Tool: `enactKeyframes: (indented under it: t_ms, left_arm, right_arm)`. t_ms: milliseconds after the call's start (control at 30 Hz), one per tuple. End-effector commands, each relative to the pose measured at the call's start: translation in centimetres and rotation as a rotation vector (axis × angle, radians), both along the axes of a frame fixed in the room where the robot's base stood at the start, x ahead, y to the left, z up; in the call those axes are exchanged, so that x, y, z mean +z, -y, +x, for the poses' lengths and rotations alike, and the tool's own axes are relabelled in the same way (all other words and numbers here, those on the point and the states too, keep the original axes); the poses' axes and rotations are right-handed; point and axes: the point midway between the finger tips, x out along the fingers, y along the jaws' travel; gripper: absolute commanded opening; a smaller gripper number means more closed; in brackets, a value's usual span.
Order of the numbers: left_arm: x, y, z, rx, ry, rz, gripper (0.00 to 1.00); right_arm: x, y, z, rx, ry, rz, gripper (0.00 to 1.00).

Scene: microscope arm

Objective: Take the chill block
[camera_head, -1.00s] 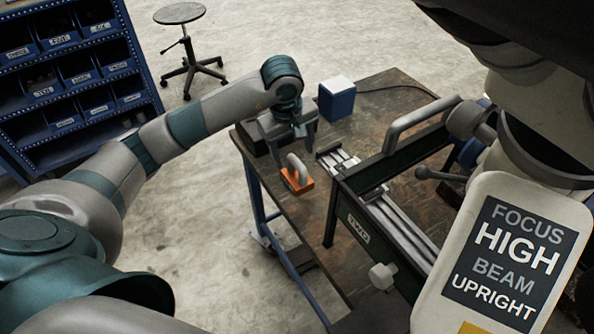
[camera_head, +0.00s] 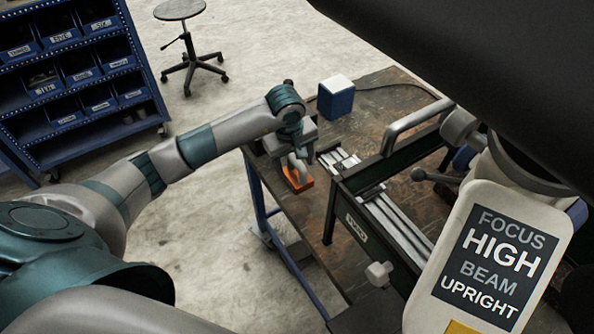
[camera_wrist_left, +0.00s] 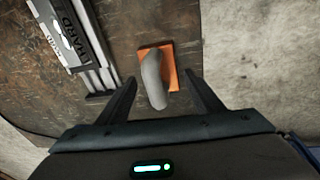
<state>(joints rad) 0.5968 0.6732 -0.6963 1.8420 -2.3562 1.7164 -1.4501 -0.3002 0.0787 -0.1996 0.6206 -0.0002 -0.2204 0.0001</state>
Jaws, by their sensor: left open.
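The chill block, an orange block with a grey arched handle, lies on the brown table. It shows in the head view (camera_head: 297,181) near the table's left edge and in the left wrist view (camera_wrist_left: 172,66). My left gripper (camera_head: 300,157) is open above it and partly covers it in the head view. In the left wrist view my left gripper (camera_wrist_left: 166,85) has its fingers to either side of the handle's near end, with nothing gripped. I cannot tell whether the fingers touch it. My right gripper is not in view.
A green-framed machine with metal rails (camera_head: 385,215) stands right of the block. A blue box with a white top (camera_head: 336,98) sits behind on the table (camera_head: 385,95). A white panel marked HIGH BEAM (camera_head: 492,255) fills the right front. The table edge is close by.

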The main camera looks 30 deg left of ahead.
Motion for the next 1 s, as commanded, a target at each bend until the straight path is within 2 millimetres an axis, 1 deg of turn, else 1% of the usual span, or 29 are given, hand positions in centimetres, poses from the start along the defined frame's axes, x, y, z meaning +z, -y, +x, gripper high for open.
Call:
enactKeyframes:
  t_ms: [33, 133, 200, 333, 433, 833, 867, 900, 967, 1000]
  left_arm:
    - [-0.3, 0.0, -0.1, 0.003, -0.006, -0.001, 0.61]
    - [-1.5, -0.1, 0.0, 0.002, -0.008, -0.001, 0.61]
    - [-2.4, -0.1, 0.3, 0.002, -0.004, -0.001, 0.61]
    - [-3.5, -0.2, 0.5, 0.002, -0.001, -0.001, 0.61]
    - [-3.8, -0.2, 0.5, 0.0, 0.0, 0.0, 0.61]
    - [-3.7, -0.2, 0.5, 0.0, -0.001, 0.001, 0.61]
    - [-3.7, -0.2, 0.5, 0.0, -0.001, 0.001, 0.56]
    - [-3.7, -0.2, 0.5, 0.0, -0.001, 0.001, 0.46]
    - [-3.7, -0.2, 0.5, 0.0, -0.001, 0.001, 0.32]
    - [-3.7, -0.2, 0.5, 0.0, -0.001, 0.001, 0.22]
  right_arm:
    - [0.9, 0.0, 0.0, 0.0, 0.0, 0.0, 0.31]
    - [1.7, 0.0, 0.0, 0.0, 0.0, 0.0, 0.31]
    - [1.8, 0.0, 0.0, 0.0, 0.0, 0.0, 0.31]
    - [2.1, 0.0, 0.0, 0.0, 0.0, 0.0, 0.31]
    - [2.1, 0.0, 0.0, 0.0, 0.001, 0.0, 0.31]
    - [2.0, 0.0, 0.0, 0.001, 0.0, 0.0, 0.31]
    - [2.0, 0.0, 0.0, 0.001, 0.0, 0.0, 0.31]
    - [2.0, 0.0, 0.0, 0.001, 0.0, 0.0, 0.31]
    - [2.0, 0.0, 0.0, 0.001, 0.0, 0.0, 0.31]
    - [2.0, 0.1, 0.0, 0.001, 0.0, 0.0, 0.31]
